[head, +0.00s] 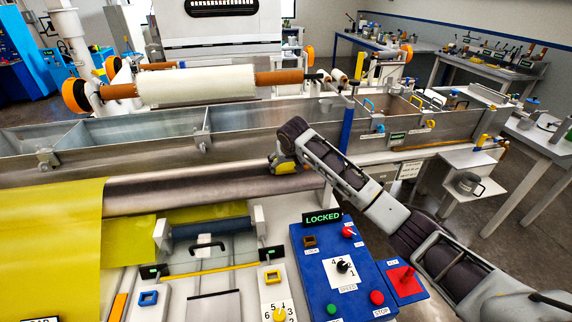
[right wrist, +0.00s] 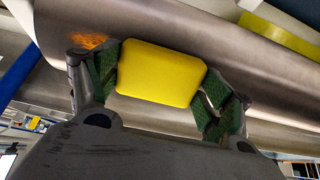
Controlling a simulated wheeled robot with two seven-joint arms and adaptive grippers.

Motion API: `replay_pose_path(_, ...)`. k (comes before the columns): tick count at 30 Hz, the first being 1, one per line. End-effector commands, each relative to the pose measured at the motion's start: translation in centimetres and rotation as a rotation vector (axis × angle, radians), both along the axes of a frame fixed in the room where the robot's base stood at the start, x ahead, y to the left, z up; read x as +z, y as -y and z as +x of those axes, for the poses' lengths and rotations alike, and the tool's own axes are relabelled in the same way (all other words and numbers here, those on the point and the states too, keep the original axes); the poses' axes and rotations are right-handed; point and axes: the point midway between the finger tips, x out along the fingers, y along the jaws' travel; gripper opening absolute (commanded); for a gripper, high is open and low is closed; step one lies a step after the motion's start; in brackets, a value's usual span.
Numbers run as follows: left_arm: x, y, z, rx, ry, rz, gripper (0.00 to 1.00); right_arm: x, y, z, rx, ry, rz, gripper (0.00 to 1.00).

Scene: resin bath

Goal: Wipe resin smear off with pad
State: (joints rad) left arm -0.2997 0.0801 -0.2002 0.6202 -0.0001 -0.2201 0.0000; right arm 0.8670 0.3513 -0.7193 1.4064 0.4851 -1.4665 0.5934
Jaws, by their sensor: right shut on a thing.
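My right gripper (head: 284,164) is at the right end of the long grey metal roller (head: 190,190) in the head view. In the right wrist view its two green-lined fingers (right wrist: 160,88) are shut on a yellow pad (right wrist: 158,72), one on each side. The pad is against or just off the roller's surface (right wrist: 215,45); I cannot tell whether it touches. An orange resin smear (right wrist: 91,41) shows on the roller, beside the pad's upper left corner. I cannot make out the smear in the head view. My left gripper is not in view.
A blue control panel (head: 325,268) with a green "LOCKED" sign (head: 322,217) stands in front, below my right arm. A yellow sheet (head: 50,225) hangs over the roller's left side. A metal trough (head: 130,130) runs behind, with a white roll (head: 197,84) above it.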

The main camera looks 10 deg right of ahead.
Motion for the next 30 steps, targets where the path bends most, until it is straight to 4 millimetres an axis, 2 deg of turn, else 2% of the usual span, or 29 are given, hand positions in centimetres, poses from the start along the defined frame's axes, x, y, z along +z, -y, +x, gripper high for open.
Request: replay_pose_path(30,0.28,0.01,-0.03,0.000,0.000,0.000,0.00,-0.75,0.37,0.46,-0.001,-0.001,0.000,0.61)
